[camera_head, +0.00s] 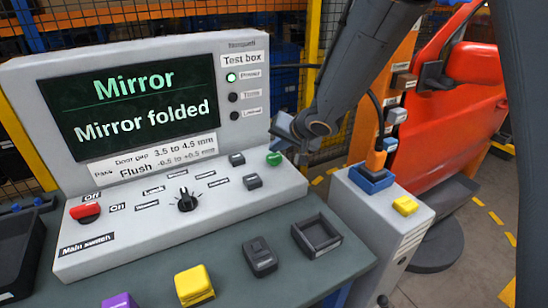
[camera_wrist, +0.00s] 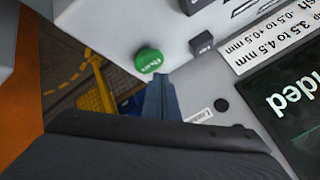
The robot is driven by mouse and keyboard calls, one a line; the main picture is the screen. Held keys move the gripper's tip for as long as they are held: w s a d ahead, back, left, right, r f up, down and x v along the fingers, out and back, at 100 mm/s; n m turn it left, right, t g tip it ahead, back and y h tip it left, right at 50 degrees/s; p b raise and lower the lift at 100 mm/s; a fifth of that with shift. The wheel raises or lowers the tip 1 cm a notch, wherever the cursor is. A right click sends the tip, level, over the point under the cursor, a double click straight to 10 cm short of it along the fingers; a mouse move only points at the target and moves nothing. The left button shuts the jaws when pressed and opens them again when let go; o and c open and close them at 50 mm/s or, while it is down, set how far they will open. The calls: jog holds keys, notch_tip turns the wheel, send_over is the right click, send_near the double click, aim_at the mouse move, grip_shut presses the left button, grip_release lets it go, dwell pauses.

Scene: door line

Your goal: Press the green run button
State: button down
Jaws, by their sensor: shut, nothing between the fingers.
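The green button (camera_head: 274,158) is a round cap at the right end of the test box's sloped control panel (camera_head: 235,200). It also shows in the wrist view (camera_wrist: 148,60), with small lettering on its face. My gripper (camera_head: 281,140) is over the right end of the panel, close behind and above the button. In the wrist view its shut, empty blue fingers (camera_wrist: 159,80) end just beside the button's edge. I cannot tell whether they touch it. The screen (camera_head: 135,105) reads "Mirror" and "Mirror folded". A green lamp (camera_head: 231,77) is lit beside it.
Dark buttons (camera_head: 252,181), a black knob (camera_head: 187,201) and a red main switch (camera_head: 85,211) share the panel.

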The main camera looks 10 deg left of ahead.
aim_at(277, 159)
jog(key=shift+f, duration=0.1)
jog(key=shift+f, duration=0.35)
jog(key=shift+f, duration=0.5)
dwell(1.0)
jog(key=shift+r, duration=0.2)
jog(key=shift+r+p, duration=0.75)
jog(key=shift+p, duration=0.45)
notch_tip(277, 159, up, 5)
jog(key=p, duration=0.7)
